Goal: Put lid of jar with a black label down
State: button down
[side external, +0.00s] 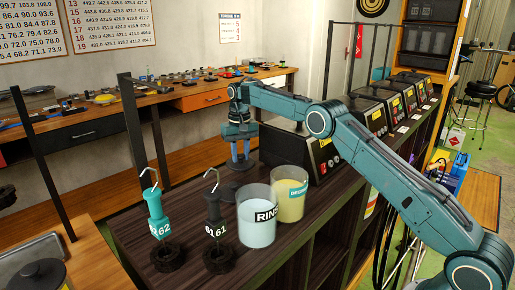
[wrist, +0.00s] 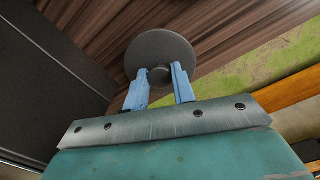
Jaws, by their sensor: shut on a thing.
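My gripper (side external: 240,155) points down over the dark bench, behind the jars. In the wrist view my gripper (wrist: 159,88) has its blue fingers shut on the knob of a round dark grey lid (wrist: 160,47). The lid also shows below the fingers in the side view (side external: 240,167); I cannot tell whether it touches the bench. The jar with a black label (side external: 258,234), lettered "RINS", holds pale blue liquid and stands open at the front. Beside it, an open jar with a teal label (side external: 290,207) holds yellow liquid.
A dark disc (side external: 229,193) lies on the bench just behind the jars. Two hooked handles, teal (side external: 158,214) and black (side external: 214,212), stand on the left with dark rings at their bases. Black machines (side external: 288,150) line the bench on the right.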

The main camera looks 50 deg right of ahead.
aim_at(240, 155)
jog(key=shift+f, duration=1)
jog(key=shift+f, duration=0.1)
jog(key=c, duration=1.2)
grip_release()
jog(key=shift+o, duration=0.2)
jog(key=shift+r, duration=3.8)
